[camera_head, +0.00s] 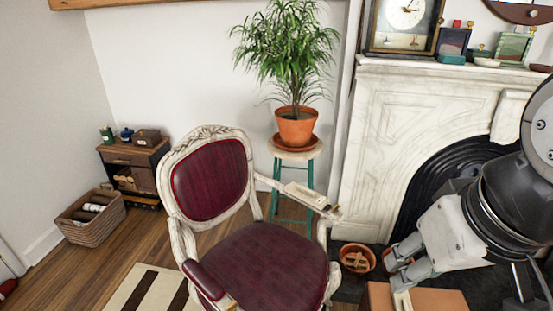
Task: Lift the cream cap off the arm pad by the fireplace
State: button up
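A cream, flat, oblong piece, seemingly the cap (303,193), lies on the arm of the carved chair (264,268) on the side by the fireplace. It covers the place of the arm pad, and I cannot see the pad under it. A small brownish part shows at the front end of that arm. My gripper (389,271) is at the lower right, in front of the hearth, to the right of and lower in the picture than the cap. Its two grey fingers are apart, with nothing seen between them.
A potted plant (295,127) stands on a teal-legged stool (308,152) just behind the chair arm. The marble fireplace (385,140) rises at right. A terracotta pot (357,259) and an orange-brown box (436,299) are near my gripper. A basket (92,226) is far left.

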aim_at(320, 202)
jog(key=j+z, duration=0.15)
jog(key=j, duration=0.35)
jog(key=j+z, duration=0.2)
jog(key=j, duration=0.3)
jog(key=k+j+z, duration=0.15)
jog(key=j, duration=0.3)
jog(key=j+z, duration=0.2)
jog(key=j, duration=0.3)
jog(key=k+j+z, duration=0.15)
jog(key=j, duration=0.3)
jog(key=i+j+z, duration=0.15)
jog(key=j, duration=0.25)
jog(key=i+j+z, duration=0.1)
jog(key=j, duration=0.3)
jog(key=i+j+z, duration=0.15)
jog(key=j, duration=0.3)
jog(key=i+j+z, duration=0.15)
jog(key=j, duration=0.3)
jog(key=i+j+z, duration=0.1)
jog(key=j, duration=0.35)
jog(key=i+j+z, duration=0.15)
jog(key=j, duration=0.3)
